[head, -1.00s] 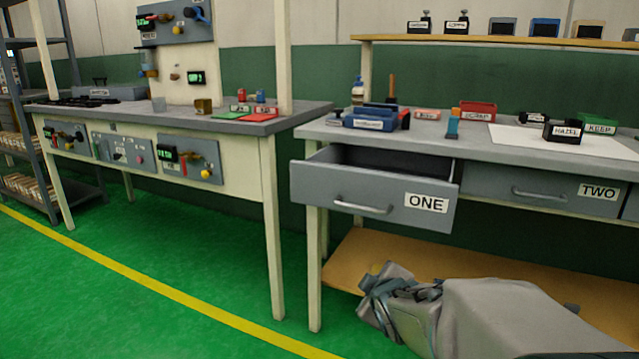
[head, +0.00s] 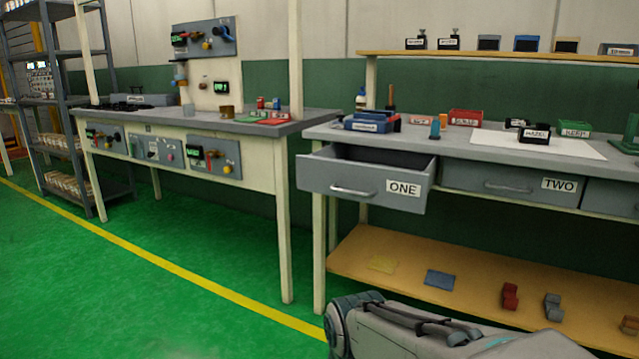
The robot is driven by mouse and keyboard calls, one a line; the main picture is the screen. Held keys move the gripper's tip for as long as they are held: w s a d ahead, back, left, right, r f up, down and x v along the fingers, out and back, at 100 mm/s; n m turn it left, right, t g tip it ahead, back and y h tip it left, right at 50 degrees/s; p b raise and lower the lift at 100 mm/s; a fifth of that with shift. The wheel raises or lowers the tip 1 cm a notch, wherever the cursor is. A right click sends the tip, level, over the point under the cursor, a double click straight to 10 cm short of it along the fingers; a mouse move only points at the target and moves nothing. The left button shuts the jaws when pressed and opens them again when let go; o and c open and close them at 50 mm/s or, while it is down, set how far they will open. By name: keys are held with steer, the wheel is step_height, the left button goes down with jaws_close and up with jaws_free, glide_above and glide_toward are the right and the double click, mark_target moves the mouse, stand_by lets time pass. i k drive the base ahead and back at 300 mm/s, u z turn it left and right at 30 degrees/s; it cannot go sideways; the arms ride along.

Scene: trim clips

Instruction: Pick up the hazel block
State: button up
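The hazel block (head: 535,134) is a black block with a white HAZEL label on its front. It stands on a white sheet (head: 485,146) on the right bench, towards its right part. Part of my own arm shows at the bottom right, low in front of the bench and well away from the block. My gripper's fingers do not show.
Drawer ONE (head: 366,184) sticks out open from the right bench; drawer TWO (head: 515,184) looks shut. A green KEEP bin (head: 574,130) stands right of the block, and a small black object (head: 515,123) close behind it. A blue tray (head: 371,124) lies further left.

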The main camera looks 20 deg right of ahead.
mark_target(540, 134)
steer(key=z, duration=0.55)
steer(key=i, duration=1.1)
steer(key=u, duration=0.1)
